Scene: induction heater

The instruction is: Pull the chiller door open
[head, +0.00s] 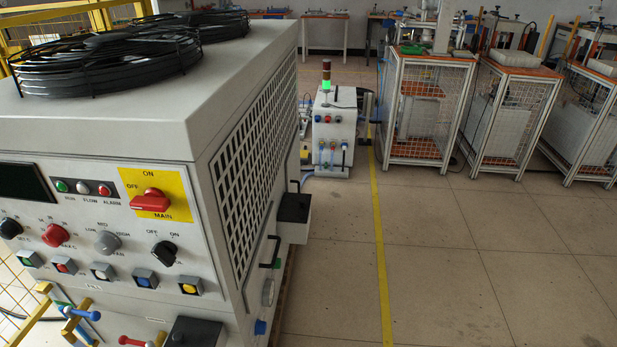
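The chiller is a large grey cabinet (195,110) filling the left of the head view, with black round fan guards (105,62) on top. Its front has knobs, coloured buttons and a red main switch (150,200) on a yellow plate. Its right side has a grille panel (255,155). Black bar handles show on that side, one low (274,252) below the grille and one farther back (298,183). I cannot tell which panel is the door; no panel visibly stands ajar. Neither of my grippers is in view.
A black box (293,207) juts from the chiller's right side. Pipes with blue and red valve handles (136,341) are at the lower front. A small white machine (334,130) with a green lamp stands beyond. A yellow floor line (381,240) runs through open floor; caged orange benches (430,110) stand at right.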

